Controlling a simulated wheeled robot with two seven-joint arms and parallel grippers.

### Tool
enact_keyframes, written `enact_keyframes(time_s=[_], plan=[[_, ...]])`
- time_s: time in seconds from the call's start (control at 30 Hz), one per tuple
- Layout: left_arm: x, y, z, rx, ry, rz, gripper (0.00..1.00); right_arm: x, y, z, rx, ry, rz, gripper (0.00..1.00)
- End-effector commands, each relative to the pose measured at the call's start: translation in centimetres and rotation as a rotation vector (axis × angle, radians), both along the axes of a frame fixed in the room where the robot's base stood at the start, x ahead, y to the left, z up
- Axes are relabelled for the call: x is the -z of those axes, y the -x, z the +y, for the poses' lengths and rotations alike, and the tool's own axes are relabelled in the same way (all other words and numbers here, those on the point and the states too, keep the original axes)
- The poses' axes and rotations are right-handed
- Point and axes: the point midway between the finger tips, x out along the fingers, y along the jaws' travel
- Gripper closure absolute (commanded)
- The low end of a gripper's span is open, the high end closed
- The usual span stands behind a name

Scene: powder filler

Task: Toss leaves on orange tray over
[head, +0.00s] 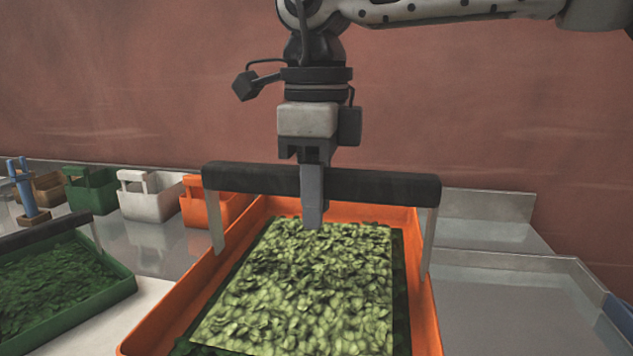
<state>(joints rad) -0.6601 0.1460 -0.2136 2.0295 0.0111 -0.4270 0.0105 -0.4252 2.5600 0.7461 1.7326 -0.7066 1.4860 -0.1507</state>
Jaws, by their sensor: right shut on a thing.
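The orange tray (424,312) fills the lower middle of the head view and runs out of the bottom edge. Green leaves (305,285) lie in it, a pale green layer over darker leaves at the sides. A black handle bar (385,186) on two metal legs spans above the tray. My right gripper (313,205) points straight down from above, its fingers shut on the middle of this bar. The fingertips reach below the bar, over the far end of the leaves. My left gripper is out of view.
A green tray (122,284) with darker leaves and its own black handle stands at left. Small green (92,190), white (140,201) and orange carriers (228,205) line the back left. An empty metal basin (515,305) lies at right. A reddish wall closes the back.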

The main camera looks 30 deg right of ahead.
Motion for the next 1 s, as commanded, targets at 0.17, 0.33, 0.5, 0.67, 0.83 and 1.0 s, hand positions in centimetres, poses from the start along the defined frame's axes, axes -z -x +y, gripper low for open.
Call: enact_keyframes(time_s=[0.17, 0.33, 0.5, 0.67, 0.83, 1.0], plan=[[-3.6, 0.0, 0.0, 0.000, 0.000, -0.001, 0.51, -3.8, -0.1, 0.0, 0.000, -0.002, -0.006, 1.00], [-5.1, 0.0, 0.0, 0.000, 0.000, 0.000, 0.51, -6.5, -0.1, 0.1, 0.001, -0.004, -0.007, 1.00], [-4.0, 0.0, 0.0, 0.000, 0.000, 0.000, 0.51, -6.1, 0.0, 0.0, 0.000, -0.001, -0.002, 1.00], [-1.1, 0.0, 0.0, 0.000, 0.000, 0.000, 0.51, -2.1, 0.0, 0.0, 0.000, 0.000, -0.001, 1.00], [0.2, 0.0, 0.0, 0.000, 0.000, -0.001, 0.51, 0.1, 0.0, 0.0, 0.000, -0.001, -0.005, 1.00], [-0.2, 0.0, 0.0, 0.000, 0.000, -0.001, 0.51, -0.3, 0.0, 0.0, 0.000, -0.002, -0.005, 1.00]])
